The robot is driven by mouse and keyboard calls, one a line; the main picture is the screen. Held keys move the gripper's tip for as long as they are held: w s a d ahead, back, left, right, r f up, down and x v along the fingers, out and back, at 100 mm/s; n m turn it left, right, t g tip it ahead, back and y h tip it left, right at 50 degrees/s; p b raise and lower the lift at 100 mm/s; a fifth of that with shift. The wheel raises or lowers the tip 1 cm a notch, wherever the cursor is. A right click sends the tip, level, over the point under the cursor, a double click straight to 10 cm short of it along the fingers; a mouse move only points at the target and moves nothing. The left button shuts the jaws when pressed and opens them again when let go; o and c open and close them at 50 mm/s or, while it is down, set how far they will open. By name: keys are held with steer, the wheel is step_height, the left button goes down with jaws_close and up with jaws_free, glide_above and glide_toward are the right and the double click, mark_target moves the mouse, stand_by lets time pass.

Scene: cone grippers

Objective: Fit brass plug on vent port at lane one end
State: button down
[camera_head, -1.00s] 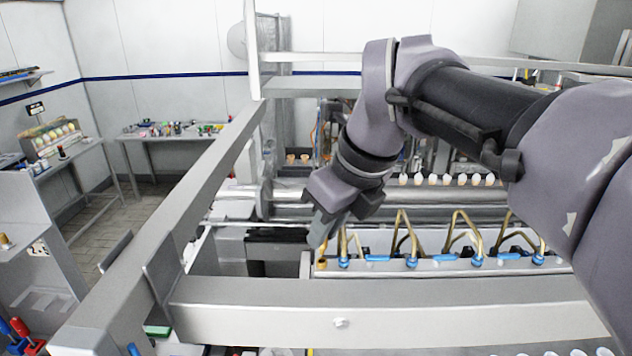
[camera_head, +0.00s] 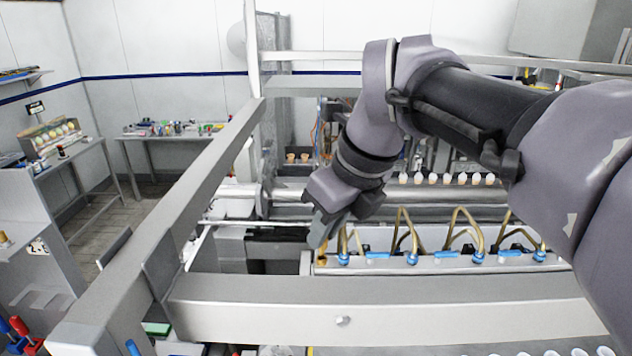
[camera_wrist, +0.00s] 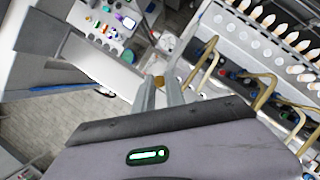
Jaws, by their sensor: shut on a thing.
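My gripper (camera_head: 322,238) points down at the left end of the rail with the brass tubes. In the wrist view its two fingers (camera_wrist: 160,92) are close together, shut on the small brass plug (camera_wrist: 158,80) at their tips. In the head view a bit of brass (camera_head: 321,259) shows just below the fingertips, at the rail's left end. The vent port is hidden by the fingers and plug, and I cannot tell whether the plug touches it.
Bent brass tubes (camera_head: 404,228) with blue fittings (camera_head: 411,258) stand along the rail just right of my gripper. A thick grey frame beam (camera_head: 400,310) crosses in front, another (camera_head: 205,180) runs on the left. White-and-orange cones (camera_head: 446,179) line up behind.

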steer(key=shift+f+b, duration=0.8)
steer(key=shift+f, duration=0.15)
stand_by(0.5)
steer(key=c, duration=1.3)
jaws_free()
steer(key=shift+s+a, duration=0.1)
steer(key=shift+c, duration=0.4)
steer(key=shift+o, duration=1.3)
steer(key=shift+r, duration=0.1)
